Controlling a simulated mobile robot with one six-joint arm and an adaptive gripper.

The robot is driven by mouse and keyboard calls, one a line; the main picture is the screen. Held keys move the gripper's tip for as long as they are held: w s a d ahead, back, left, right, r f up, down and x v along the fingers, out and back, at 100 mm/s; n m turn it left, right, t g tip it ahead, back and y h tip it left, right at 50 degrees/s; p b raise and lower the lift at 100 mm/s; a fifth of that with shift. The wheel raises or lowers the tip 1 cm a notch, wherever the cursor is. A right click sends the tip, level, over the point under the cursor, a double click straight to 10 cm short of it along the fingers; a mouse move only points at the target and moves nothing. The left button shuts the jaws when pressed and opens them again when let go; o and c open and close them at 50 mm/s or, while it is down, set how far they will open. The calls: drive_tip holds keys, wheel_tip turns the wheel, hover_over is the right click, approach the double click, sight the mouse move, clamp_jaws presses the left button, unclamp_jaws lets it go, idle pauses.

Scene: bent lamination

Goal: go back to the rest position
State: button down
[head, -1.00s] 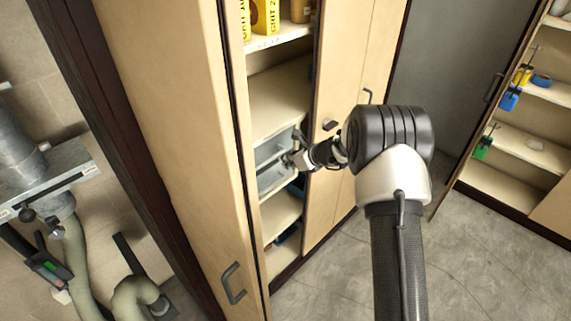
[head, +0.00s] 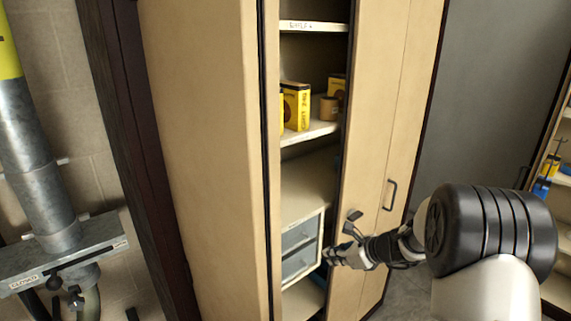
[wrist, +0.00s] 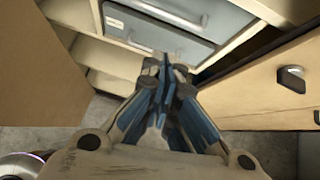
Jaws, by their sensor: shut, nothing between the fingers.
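My gripper (head: 334,257) is in front of the open cabinet in the head view, at the height of a small grey drawer unit (head: 300,248). In the wrist view my gripper (wrist: 164,72) has its blue-padded fingers together, with nothing between them. The drawer unit (wrist: 160,30) lies just beyond the fingertips there, its drawer fronts closed. From these views I cannot tell whether the fingertips touch it, though a gap seems to show. My arm reaches in from the lower right.
A cabinet door with a dark handle (head: 390,194) stands right of the opening. A grey duct (head: 45,190) is at the left. A second open cabinet (head: 560,200) is far right.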

drive_tip(key=s+a+r+n+g, duration=0.1)
drive_tip(key=s+a+r+n, duration=0.3)
drive_tip(key=s+r+n, duration=0.4)
drive_tip(key=s+a+r+n+g, duration=0.2)
drive_tip(key=s+a+r+n, duration=0.35)
drive_tip(key=s, duration=0.35)
drive_tip(key=s+d+n+h, duration=0.3)
drive_tip(key=s+n, duration=0.3)
drive_tip(key=s, duration=0.5)
drive_tip(key=s+d+r+n+h, duration=0.1)
drive_tip(key=s+d+n+h, duration=0.2)
drive_tip(key=s+n, duration=0.4)
drive_tip(key=s, duration=0.4)
drive_tip(key=shift+s+r, duration=0.25)
drive_tip(key=shift+s, duration=0.15)
drive_tip(key=shift+a+n, duration=0.15)
drive_tip(key=shift+n, duration=0.2)
